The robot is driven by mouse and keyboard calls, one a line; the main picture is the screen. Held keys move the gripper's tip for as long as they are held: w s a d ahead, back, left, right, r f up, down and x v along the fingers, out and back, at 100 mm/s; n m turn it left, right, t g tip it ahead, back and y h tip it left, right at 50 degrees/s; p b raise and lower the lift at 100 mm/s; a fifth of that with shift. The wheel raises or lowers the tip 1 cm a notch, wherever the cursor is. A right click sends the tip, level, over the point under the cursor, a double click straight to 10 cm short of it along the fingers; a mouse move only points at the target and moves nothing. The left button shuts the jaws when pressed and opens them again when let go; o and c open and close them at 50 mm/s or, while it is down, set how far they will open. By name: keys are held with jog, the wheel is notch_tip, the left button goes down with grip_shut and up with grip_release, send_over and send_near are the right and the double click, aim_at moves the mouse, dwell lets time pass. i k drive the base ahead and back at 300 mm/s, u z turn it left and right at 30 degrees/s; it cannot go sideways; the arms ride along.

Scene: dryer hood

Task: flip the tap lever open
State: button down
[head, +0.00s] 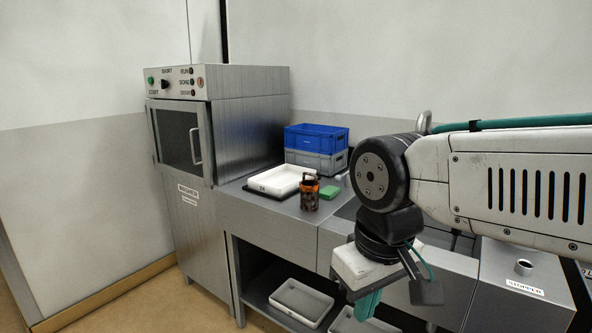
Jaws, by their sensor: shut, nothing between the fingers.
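A curved grey metal piece (424,122), which looks like the top of the tap's spout, shows above my arm. My arm covers what is below it, and I cannot make out the tap lever. My gripper (367,306) hangs from the wrist with its teal fingers pointing down, in front of the counter's front edge. The fingers look shut, with nothing seen between them. The gripper is apart from the visible piece of the tap, lower and to the left in the picture.
A steel machine with a closed glass door (181,135) stands left. The counter holds a white tray (277,180), a dark orange-topped container (310,193), a green sponge-like block (330,192) and stacked blue and grey crates (316,140). A lower shelf holds pale bins (300,303).

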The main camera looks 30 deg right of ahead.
aim_at(338, 178)
jog(key=u, duration=0.1)
jog(key=i, duration=0.65)
jog(key=z, duration=0.8)
jog(key=i, duration=0.55)
jog(key=z, duration=0.7)
